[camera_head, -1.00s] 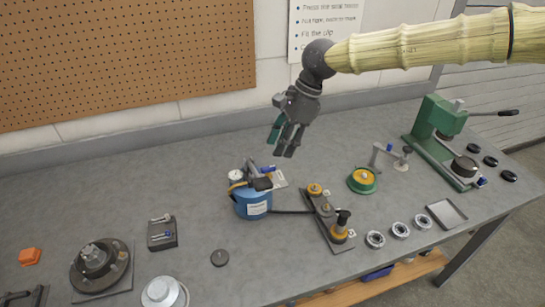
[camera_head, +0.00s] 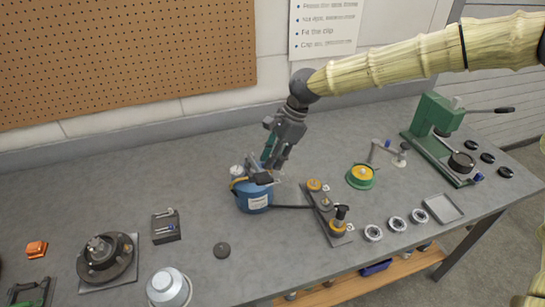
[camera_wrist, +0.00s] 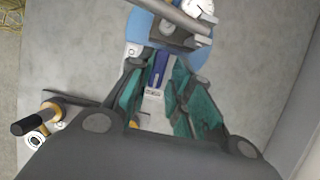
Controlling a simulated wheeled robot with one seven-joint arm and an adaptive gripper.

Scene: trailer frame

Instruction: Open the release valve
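A blue canister (camera_head: 254,199) with a black and white top stands on the bench in the head view. It also shows in the wrist view (camera_wrist: 140,28), at the top. A blue lever (camera_wrist: 159,67) with a whitish end sticks out from it and appears between my fingers in the wrist view. Which part is the release valve is not labelled; this lever may be it. My gripper (camera_head: 269,166) points down just above the canister's top. In the wrist view its green-padded fingers (camera_wrist: 158,82) are apart, on either side of the lever. Contact cannot be told.
A hose runs from the canister to a dark plate with a black-knobbed pump (camera_head: 339,217). A green-yellow round part (camera_head: 360,176) and a green press (camera_head: 437,118) are to the right. A dark block (camera_head: 166,229) and a flange (camera_head: 103,258) are to the left. The pegboard wall stands behind.

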